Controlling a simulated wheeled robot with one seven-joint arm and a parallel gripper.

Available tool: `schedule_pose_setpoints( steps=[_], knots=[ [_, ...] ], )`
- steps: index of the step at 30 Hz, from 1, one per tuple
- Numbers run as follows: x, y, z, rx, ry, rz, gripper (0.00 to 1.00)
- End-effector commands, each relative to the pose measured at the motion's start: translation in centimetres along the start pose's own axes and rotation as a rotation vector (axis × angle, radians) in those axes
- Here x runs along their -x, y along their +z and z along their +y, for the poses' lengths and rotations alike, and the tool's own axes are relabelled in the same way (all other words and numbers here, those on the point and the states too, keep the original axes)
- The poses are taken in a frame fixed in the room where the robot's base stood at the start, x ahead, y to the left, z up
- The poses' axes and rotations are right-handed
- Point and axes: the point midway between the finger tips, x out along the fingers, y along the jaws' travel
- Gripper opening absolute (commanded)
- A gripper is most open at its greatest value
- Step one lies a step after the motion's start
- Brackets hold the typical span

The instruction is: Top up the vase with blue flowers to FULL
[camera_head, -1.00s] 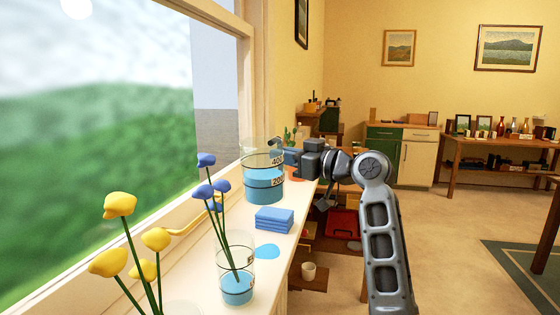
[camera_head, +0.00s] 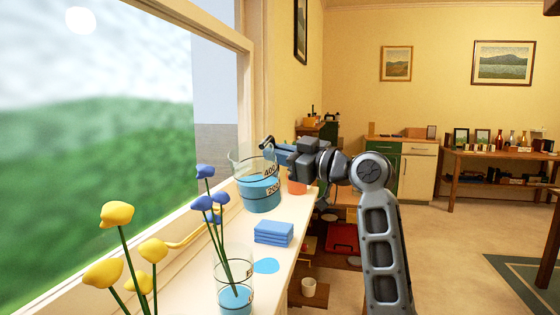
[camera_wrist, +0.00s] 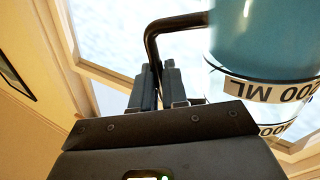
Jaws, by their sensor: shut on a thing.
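A clear measuring jug (camera_head: 262,196) with 200 and 400 marks holds blue water and tilts slightly to the left. My gripper (camera_head: 284,150) is shut on the jug's dark handle, which shows between the fingers in the wrist view (camera_wrist: 152,52). The wrist view also shows the jug's side with an upside-down 200 ML label (camera_wrist: 265,90). The clear vase with blue flowers (camera_head: 221,268) stands nearer on the sill, with blue water low in it. The jug is behind the vase, apart from it. Whether the jug's base touches the sill is unclear.
A stack of blue cloths or sponges (camera_head: 273,232) and a flat blue patch (camera_head: 266,266) lie on the sill (camera_head: 262,286). Yellow flowers (camera_head: 117,214) rise at the front left. The window borders the left side.

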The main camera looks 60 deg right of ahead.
Motion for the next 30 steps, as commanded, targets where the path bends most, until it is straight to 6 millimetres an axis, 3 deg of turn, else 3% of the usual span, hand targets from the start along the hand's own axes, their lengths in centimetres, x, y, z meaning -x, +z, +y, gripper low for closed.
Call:
schedule_pose_setpoints(
  steps=[30],
  knots=[
    [-0.1, -6.3, 0.7, 0.397, 0.002, 0.095, 0.00]
  ],
)
